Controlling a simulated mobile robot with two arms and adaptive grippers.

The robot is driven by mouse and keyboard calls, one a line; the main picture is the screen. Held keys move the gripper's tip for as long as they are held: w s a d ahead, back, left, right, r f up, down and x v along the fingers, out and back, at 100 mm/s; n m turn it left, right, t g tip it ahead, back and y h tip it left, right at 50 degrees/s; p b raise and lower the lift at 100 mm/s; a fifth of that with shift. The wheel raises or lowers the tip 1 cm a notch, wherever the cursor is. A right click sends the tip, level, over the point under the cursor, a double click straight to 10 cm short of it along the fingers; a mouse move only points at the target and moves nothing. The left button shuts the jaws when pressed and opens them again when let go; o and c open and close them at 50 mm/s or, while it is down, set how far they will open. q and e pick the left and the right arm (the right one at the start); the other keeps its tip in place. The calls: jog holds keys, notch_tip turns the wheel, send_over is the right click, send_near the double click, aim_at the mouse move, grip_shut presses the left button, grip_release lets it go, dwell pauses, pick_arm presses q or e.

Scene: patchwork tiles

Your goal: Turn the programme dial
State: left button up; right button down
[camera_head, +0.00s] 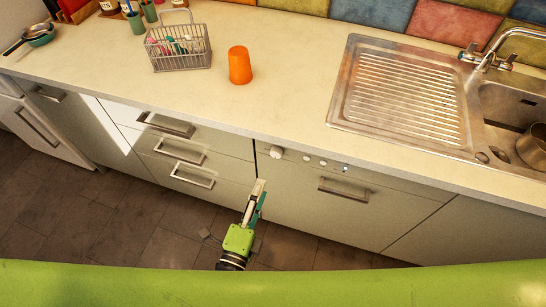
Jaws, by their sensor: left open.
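The programme dial (277,152) is a small pale round knob at the left end of the control strip of a built-in appliance (320,208) under the counter. Small buttons sit to its right on the same strip. My left gripper (259,187) is below the dial and slightly to its left in the picture, in front of the appliance's left edge. It is open and empty, and it appears apart from the dial. My right gripper is not in view.
The counter (290,75) runs above the appliance, with an orange cup (240,65) and a wire basket (178,47) on it. A sink (500,100) is at right. Drawer handles (165,125) and the appliance handle (344,190) stick out near the gripper.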

aim_at(275, 155)
pick_arm(q)
jog(key=x, duration=1.2)
jog(key=shift+d+p, duration=0.1)
jog(key=shift+p, duration=0.25)
jog(key=shift+s, duration=0.1)
jog(key=c, duration=1.1)
